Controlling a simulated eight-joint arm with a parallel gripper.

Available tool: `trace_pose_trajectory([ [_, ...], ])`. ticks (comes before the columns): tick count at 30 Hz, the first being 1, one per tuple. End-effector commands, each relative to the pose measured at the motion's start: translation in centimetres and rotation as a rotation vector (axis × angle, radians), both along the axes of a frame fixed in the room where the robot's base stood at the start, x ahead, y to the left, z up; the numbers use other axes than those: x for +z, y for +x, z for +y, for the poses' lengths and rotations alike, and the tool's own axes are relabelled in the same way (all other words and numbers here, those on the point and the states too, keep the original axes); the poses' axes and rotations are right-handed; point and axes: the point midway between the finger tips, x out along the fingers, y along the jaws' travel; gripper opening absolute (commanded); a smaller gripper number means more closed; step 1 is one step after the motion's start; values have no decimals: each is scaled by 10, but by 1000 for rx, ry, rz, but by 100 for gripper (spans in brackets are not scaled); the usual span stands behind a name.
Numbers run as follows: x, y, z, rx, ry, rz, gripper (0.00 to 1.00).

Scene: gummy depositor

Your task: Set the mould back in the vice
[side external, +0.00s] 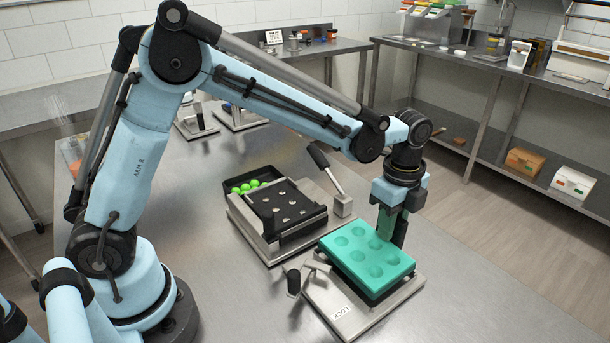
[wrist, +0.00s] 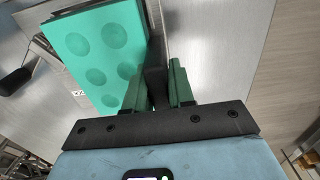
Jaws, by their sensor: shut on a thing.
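The teal mould (side external: 367,258), a block with round cavities, is over the grey vice (side external: 345,312) marked LOCK. It looks about level; I cannot tell whether it touches the vice bed. The vice's dark-knobbed handle (side external: 293,281) is at its left. My gripper (side external: 393,226) points down at the mould's far right edge. In the wrist view my gripper (wrist: 160,90) has its green fingers shut on a dark upright piece (wrist: 156,86) at the edge of the mould (wrist: 100,50), apparently its grip tab. The mould hides most of the vice bed.
Behind and left of the vice stands a press-like unit (side external: 283,210) with a raised lever (side external: 328,165). A black tray (side external: 250,180) of green balls is beside it. The steel table (side external: 230,290) is clear at front left; its right edge lies close to the vice.

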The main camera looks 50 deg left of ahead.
Motion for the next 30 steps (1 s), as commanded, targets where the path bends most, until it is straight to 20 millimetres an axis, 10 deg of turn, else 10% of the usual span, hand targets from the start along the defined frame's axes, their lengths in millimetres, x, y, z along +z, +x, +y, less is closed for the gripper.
trace_pose_trajectory([
  [30, -14, 0, 0, 0, 0, 0, 0],
])
